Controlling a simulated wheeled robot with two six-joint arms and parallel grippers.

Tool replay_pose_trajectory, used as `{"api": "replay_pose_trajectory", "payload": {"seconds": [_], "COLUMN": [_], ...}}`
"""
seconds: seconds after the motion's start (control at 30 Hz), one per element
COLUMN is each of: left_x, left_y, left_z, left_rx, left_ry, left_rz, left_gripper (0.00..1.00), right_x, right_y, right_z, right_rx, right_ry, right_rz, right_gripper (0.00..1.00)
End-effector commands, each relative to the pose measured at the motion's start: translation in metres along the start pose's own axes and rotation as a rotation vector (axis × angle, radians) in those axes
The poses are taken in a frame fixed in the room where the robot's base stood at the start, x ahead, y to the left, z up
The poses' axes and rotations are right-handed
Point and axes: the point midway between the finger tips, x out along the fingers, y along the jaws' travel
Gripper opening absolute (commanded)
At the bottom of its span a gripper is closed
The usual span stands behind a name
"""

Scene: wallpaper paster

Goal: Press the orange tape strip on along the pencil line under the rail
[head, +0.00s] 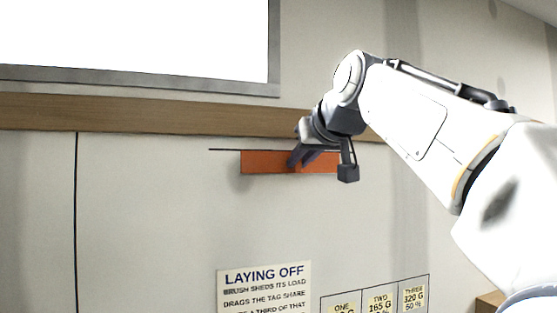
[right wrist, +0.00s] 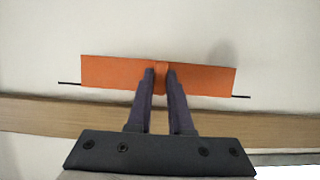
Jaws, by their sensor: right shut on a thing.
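The orange tape strip (head: 262,162) is level against or just in front of the wall, under the wooden rail (head: 150,114). The dark pencil line (head: 224,150) runs along the strip's upper edge and sticks out past its left end. In the right wrist view, which is upside down, the strip (right wrist: 110,72) lies parallel to the line (right wrist: 241,97), whose two ends show beyond it. My right gripper (right wrist: 161,72) is shut on a small raised tab at the strip's middle; it also shows in the head view (head: 296,163). I cannot tell whether the strip touches the wall. My left gripper is not in view.
A white board (head: 130,40) with a grey frame hangs above the rail. A "LAYING OFF" notice (head: 264,290) and a chart of boxes (head: 378,300) are lower on the wall. A thin dark vertical line (head: 76,220) runs down at left. The wall around the strip is clear.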

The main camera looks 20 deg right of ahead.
Motion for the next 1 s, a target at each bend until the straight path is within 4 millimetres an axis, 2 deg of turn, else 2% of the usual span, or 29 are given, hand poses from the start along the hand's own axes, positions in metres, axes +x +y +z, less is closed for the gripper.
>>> {"api": "replay_pose_trajectory", "payload": {"seconds": [1.0], "left_x": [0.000], "left_y": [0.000], "left_z": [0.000], "left_rx": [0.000], "left_ry": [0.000], "left_rz": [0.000], "left_gripper": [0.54], "right_x": [0.018], "right_y": [0.000], "right_z": [-0.007], "right_rx": [-0.001], "right_ry": [0.000], "right_rz": [0.000], "right_gripper": [0.00]}}
